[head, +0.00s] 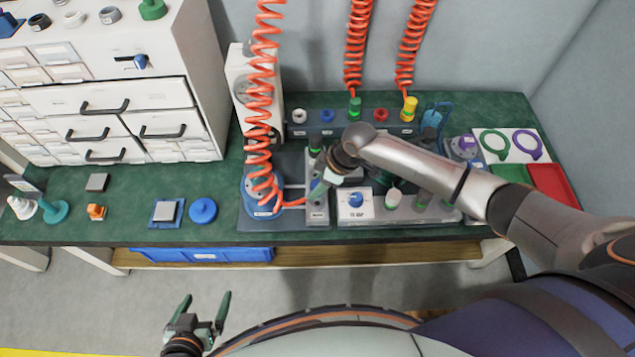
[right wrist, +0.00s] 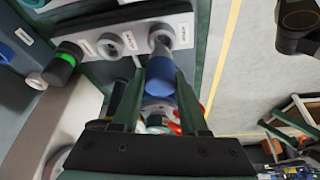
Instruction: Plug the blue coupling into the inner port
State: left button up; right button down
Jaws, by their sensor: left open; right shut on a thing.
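In the right wrist view the blue coupling (right wrist: 160,82) is between the fingers of my right gripper (right wrist: 160,75), which is shut on it. The coupling's front end points at a round grey port (right wrist: 163,37) near the end of a grey panel and is at or very near it; I cannot tell whether it is inserted. My left gripper (head: 200,312) is open and empty in front of the bench.
An orange coiled hose (head: 262,95) hangs left of my right gripper, down to a blue round base (head: 262,188). A grey test block with a blue knob (head: 355,200) stands just right. The bench's front left (head: 110,225) has free room.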

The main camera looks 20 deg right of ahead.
jog(key=shift+f+b, duration=1)
jog(key=shift+f, duration=0.55)
dwell(0.4)
jog(key=shift+c, duration=1.8)
grip_release()
jog(key=shift+r, duration=0.1)
jog(key=p+v, duration=0.1)
jog(key=v, duration=1.1)
jog(key=shift+r+p, duration=0.2)
jog(key=shift+p, duration=0.2)
jog(key=shift+s, duration=0.15)
